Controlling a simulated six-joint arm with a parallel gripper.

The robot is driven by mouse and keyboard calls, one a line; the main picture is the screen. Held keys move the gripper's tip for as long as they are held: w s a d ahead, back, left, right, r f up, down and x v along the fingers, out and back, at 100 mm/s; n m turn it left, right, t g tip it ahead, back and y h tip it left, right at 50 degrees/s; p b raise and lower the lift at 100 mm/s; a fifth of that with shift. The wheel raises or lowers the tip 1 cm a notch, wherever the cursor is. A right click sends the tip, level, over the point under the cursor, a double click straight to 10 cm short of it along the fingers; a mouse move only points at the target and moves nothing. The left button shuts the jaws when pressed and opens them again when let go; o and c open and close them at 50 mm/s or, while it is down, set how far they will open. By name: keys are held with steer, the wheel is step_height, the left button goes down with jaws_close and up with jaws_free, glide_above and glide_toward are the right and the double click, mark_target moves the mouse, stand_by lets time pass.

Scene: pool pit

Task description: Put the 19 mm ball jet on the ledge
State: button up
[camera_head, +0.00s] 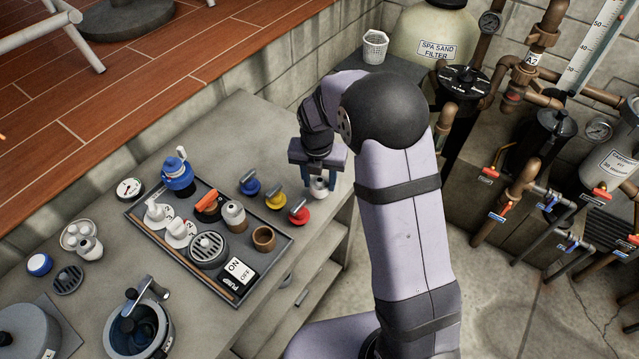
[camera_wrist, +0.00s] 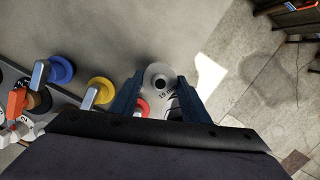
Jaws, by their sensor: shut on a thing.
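The 19 mm ball jet (camera_head: 319,187) is a small white-grey round fitting with a dark central hole. In the wrist view the jet (camera_wrist: 160,74) sits between the two fingers, with "19 mm" lettering on its near side. My gripper (camera_head: 318,178) points down and is shut on it near the right edge of the grey concrete ledge (camera_head: 235,130). The fingers also show in the wrist view (camera_wrist: 158,95), one on each side of the jet. I cannot tell whether the jet touches the surface below it.
Red (camera_head: 299,212), yellow (camera_head: 275,198) and blue (camera_head: 250,185) valve handles stand just left of my gripper. A dark tray (camera_head: 150,232) with several fittings lies further left. Pipes and a sand filter (camera_head: 432,38) stand behind at right. Bare ledge lies behind the tray.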

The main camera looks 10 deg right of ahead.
mark_target(318, 189)
steer(key=shift+f, duration=1.15)
steer(key=shift+f, duration=0.1)
steer(key=o, duration=1)
steer(key=shift+o, duration=0.2)
step_height(318, 189, up, 12)
steer(key=s+b, duration=0.2)
steer(key=s+d+f+m, duration=0.2)
steer(key=s+f+m, duration=0.1)
steer(key=s+m, duration=0.8)
steer(key=s+d+f+m+g, duration=0.1)
steer(key=s+d+f+m, duration=0.1)
steer(key=s+m, duration=0.9)
steer(key=shift+s+f+m+g+y, duration=0.15)
steer(key=shift+f+m+g+y, duration=0.25)
steer(key=shift+m, duration=4.4)
